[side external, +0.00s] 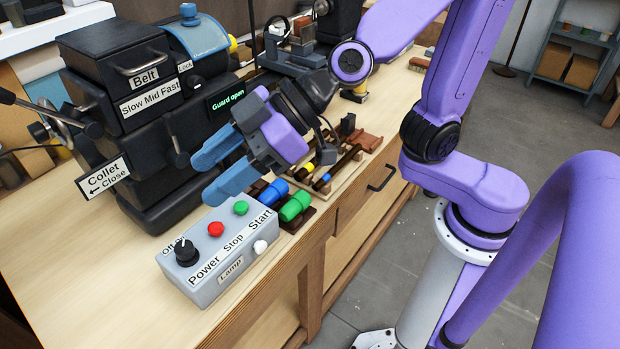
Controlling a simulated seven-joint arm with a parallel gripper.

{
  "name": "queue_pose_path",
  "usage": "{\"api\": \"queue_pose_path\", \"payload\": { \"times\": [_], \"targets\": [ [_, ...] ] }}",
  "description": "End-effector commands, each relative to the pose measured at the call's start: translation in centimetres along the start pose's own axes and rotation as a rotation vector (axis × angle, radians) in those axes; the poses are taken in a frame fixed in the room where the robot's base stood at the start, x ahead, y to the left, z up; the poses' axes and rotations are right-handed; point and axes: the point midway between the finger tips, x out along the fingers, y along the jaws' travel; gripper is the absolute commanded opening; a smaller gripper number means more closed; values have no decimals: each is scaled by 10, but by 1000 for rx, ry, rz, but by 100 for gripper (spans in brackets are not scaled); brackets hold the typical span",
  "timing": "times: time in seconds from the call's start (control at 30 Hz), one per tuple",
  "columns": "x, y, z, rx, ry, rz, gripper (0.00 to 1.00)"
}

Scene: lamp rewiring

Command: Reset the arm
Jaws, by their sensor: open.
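My gripper (213,166) is at the end of my purple arm, with two blue fingers spread apart. Nothing shows between the fingers. It hangs above the bench, in front of the black machine and just behind the grey control box (222,260). The fingers point left and down in the picture. My wrist hides part of the bench and the things behind it.
The black machine (150,170) carries Belt and Collet labels and a "Guard open" display (228,100). Blue (273,191) and green (295,206) cylinders lie right of the box. A wooden rack (335,178) stands behind them. Bare wood (100,280) is at front left.

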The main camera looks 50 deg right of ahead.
Motion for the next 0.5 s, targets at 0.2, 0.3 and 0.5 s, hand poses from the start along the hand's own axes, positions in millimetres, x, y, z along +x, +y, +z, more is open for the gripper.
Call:
{"api": "queue_pose_path", "payload": {
  "times": [0.2,0.3,0.5],
  "targets": [
    [-43,-23,72,18,-261,-195,54],
    [-70,-28,109,23,-412,-235,54],
    [-132,-23,179,29,-727,-213,54]
  ]
}}
